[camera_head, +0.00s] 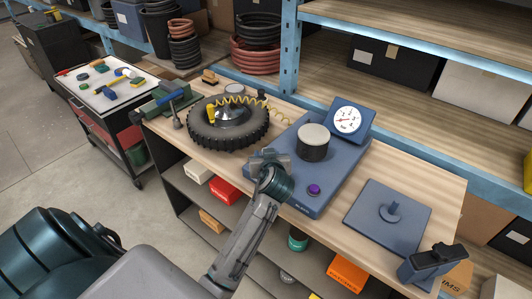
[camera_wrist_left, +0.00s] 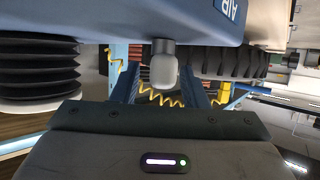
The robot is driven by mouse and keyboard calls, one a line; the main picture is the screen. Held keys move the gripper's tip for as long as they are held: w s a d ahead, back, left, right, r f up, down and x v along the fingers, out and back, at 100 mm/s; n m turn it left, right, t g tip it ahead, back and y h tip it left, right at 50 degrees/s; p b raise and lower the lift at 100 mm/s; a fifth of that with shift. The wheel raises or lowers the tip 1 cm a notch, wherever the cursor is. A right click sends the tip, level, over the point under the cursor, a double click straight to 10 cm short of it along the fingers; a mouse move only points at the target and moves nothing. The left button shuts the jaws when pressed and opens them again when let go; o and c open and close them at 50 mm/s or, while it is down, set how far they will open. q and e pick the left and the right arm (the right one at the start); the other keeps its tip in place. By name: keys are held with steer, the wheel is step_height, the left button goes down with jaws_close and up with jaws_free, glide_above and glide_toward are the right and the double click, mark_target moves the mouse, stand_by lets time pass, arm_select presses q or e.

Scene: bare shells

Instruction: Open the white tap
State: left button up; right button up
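The white tap (camera_wrist_left: 163,68) shows in the left wrist view as a pale rounded grip on a grey stem, below the edge of a blue housing marked AIR (camera_wrist_left: 229,8). My left gripper (camera_wrist_left: 160,88) is open, with one blue finger on each side of the tap and a visible gap on both sides. In the head view my left gripper (camera_head: 268,160) is at the left edge of the blue pump unit (camera_head: 330,187), and I cannot make out the tap there. My right gripper is not in view.
The pump unit carries black bellows (camera_head: 313,150), a gauge (camera_head: 347,120) and a purple knob (camera_head: 314,190). A tyre (camera_head: 205,138) with a yellow coiled hose (camera_head: 262,103) lies left of it. A blue plate (camera_head: 362,215) and a black-topped block (camera_head: 433,265) are at right.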

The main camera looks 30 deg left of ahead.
arm_select(q)
steer(key=p+v, duration=0.3)
steer(key=v, duration=0.6)
steer(key=shift+s+d+r, duration=0.15)
steer(key=shift+s+d, duration=0.05)
steer(key=shift+d, duration=0.05)
